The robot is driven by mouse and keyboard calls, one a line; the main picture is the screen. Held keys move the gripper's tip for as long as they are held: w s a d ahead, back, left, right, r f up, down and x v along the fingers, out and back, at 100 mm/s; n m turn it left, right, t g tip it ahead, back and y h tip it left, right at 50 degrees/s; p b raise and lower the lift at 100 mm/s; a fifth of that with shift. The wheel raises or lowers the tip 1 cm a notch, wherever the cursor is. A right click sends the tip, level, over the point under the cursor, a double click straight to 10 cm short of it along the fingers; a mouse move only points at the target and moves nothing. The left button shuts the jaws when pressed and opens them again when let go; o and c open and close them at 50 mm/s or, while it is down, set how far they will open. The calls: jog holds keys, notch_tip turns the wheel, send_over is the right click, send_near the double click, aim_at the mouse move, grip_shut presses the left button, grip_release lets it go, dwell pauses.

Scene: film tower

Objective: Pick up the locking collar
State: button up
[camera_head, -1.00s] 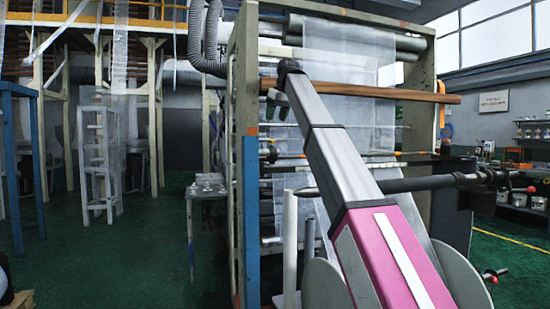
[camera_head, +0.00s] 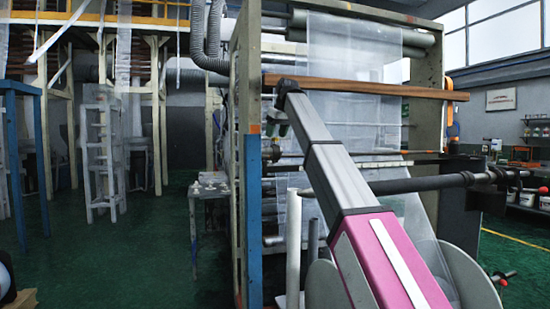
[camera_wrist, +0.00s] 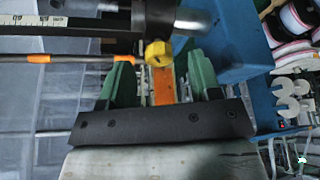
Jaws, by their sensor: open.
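In the wrist view, a black collar (camera_wrist: 153,17) with a yellow knob (camera_wrist: 158,53) sits around a shaft at the top; it looks like the locking collar. My gripper (camera_wrist: 159,70) is open below it, with green fingers apart and nothing held. The knob is just beyond the fingertips, near the gap between them; I cannot tell whether they touch. In the head view, my arm reaches to the film machine's frame (camera_head: 355,84). My gripper is mostly hidden there, and I cannot make out this collar.
A dark bar with a white scale (camera_wrist: 60,25) and a thin rod with orange bands (camera_wrist: 70,60) lie left of the collar. A blue frame part (camera_wrist: 222,45) is close on the right. A small table (camera_head: 212,190) stands left of the machine; green floor there is clear.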

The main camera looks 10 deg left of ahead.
jog(key=x, duration=0.3)
jog(key=shift+d, duration=0.1)
grip_shut()
jog(key=shift+r, duration=0.1)
jog(key=shift+r, duration=0.75)
jog(key=w+d, duration=0.3)
jog(key=d, duration=0.2)
jog(key=s+d+f, duration=0.2)
jog(key=s+d, duration=0.9)
jog(key=d, duration=0.1)
jog(key=shift+f, duration=0.3)
